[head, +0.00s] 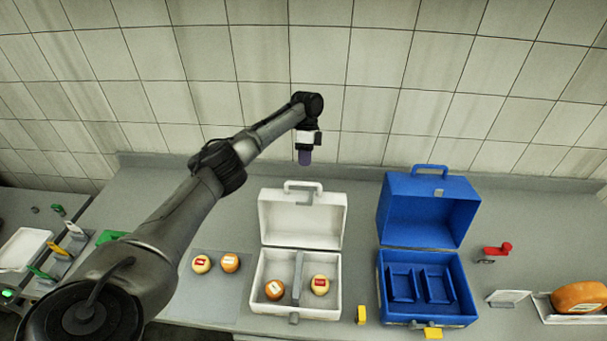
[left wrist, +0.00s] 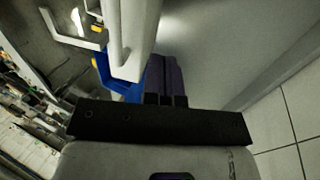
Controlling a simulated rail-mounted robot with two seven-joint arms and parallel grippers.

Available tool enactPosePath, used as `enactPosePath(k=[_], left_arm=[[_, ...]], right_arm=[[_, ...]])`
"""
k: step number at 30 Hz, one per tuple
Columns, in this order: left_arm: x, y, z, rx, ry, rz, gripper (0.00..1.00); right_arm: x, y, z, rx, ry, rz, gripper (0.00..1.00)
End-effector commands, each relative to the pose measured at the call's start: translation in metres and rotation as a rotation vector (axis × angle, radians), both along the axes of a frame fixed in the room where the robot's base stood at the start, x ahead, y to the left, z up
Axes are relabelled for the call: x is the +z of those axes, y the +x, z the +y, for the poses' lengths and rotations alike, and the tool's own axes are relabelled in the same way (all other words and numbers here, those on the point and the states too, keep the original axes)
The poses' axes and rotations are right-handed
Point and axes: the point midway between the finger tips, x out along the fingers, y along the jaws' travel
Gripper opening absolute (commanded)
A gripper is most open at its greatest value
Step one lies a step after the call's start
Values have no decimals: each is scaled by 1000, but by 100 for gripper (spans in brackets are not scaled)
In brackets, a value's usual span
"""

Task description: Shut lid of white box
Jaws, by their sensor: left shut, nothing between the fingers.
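The white box (head: 334,300) stands on the counter with its lid (head: 301,221) raised at the back, handle up. Inside it, an orange cheese wheel (head: 275,290) and a yellow one (head: 320,285) lie on either side of a grey divider (head: 297,279). My left gripper (head: 304,158) is shut and empty, pointing down above and behind the lid's top edge. In the left wrist view its dark purple fingers (left wrist: 165,82) are together beside the white lid (left wrist: 130,40); I cannot tell whether they touch it. My right gripper is not in view.
An open blue box (head: 428,298) with an upright lid stands to the right. Two cheese wheels (head: 230,262) lie on a grey mat left of the white box. A yellow tag (head: 361,315) stands between the boxes. A tiled wall (head: 420,90) rises behind the counter.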

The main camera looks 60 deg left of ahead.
Motion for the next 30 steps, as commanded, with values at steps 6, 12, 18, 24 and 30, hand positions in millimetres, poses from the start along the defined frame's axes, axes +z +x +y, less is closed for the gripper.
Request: enactPosePath(k=[6, 12, 18, 24, 30], left_arm=[[-17, -11, -14, -3, 4, 1, 0], [-18, -21, -28, -2, 3, 1, 0], [-19, -26, -36, -1, 3, 0, 0], [-19, -28, -39, -1, 2, 1, 0], [-20, -28, -39, -1, 1, 2, 0]], right_arm=[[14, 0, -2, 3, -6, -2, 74], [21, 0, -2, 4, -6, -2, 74], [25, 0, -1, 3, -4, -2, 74], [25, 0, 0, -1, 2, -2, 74], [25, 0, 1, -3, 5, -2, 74]])
